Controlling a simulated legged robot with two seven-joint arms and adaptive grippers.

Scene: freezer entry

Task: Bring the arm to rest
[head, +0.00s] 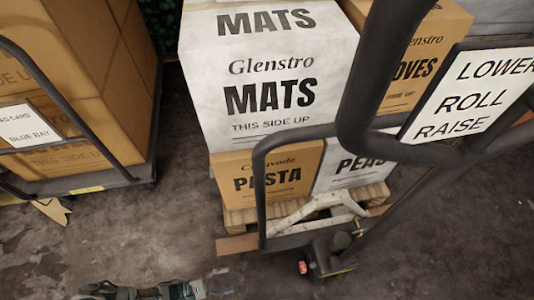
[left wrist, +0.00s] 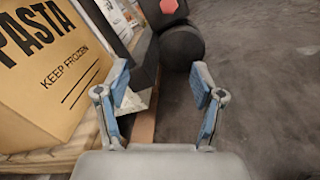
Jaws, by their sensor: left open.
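My left gripper (head: 218,283) comes in low at the bottom of the head view, above the floor and in front of the loaded pallet (head: 235,217). In the left wrist view the left gripper (left wrist: 160,82) has its two blue-padded fingers spread apart with nothing between them. Beyond the fingers are a wooden board and a dark rounded part (left wrist: 182,46) with a red cap. My right gripper is not in view.
White MATS and brown PASTA boxes (head: 268,182) stand on the pallet; PASTA also shows in the left wrist view (left wrist: 45,75). A dark tubular handle (head: 262,195) and LOWER/ROLL/RAISE sign (head: 470,95) stand at right. A loaded cart (head: 110,178) is left. Floor between is mostly clear.

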